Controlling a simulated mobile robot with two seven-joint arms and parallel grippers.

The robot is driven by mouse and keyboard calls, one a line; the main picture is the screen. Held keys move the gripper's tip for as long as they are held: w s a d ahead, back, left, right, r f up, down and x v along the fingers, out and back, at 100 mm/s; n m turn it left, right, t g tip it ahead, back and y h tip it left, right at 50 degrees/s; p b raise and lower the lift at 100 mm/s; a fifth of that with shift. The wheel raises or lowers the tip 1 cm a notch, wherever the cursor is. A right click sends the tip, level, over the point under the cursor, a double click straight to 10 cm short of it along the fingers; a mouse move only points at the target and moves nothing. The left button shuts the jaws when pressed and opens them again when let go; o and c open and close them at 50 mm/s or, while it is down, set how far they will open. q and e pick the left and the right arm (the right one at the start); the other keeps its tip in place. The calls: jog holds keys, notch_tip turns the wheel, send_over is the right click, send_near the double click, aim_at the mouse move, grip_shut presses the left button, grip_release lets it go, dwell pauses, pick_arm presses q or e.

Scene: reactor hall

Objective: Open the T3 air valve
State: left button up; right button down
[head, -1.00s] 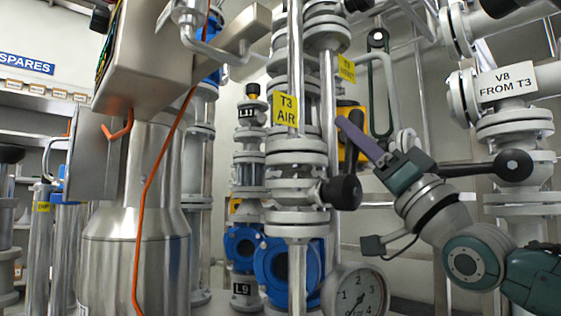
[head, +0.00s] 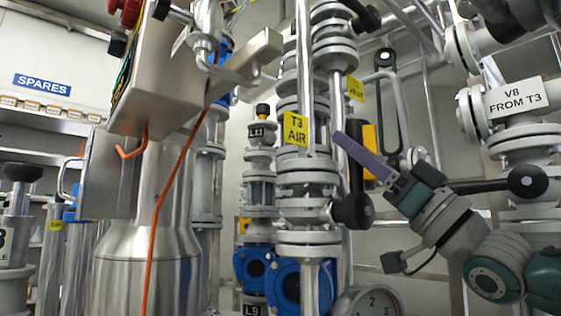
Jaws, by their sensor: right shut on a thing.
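The yellow T3 AIR tag (head: 296,128) hangs on the upright pipe in the middle of the head view. Below it is the grey flanged T3 air valve (head: 305,210), with a black knob (head: 352,210) on its right side, facing me. My right gripper (head: 394,184) comes in from the right, shut on a long purple bar (head: 364,157). The bar points up and left, and its tip is close to the pipe at the tag's right. I cannot tell whether the tip touches the pipe. My left gripper is not in view.
A V8 FROM T3 valve (head: 515,100) stands at the right, above a black lever with a round knob (head: 528,181). A yellow-and-black part (head: 370,152) is behind the bar. A steel vessel (head: 150,255) and orange cable (head: 160,200) stand left. A gauge (head: 368,302) is below.

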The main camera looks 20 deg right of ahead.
jog(key=c, duration=0.7)
grip_release()
jog(key=shift+a, duration=0.1)
jog(key=shift+s+f, duration=0.15)
jog(key=p+v, duration=0.2)
jog(key=v, duration=0.7)
jog(key=shift+s+d+f, duration=0.1)
jog(key=shift+s+d, duration=0.1)
jog(key=shift+d, duration=0.05)
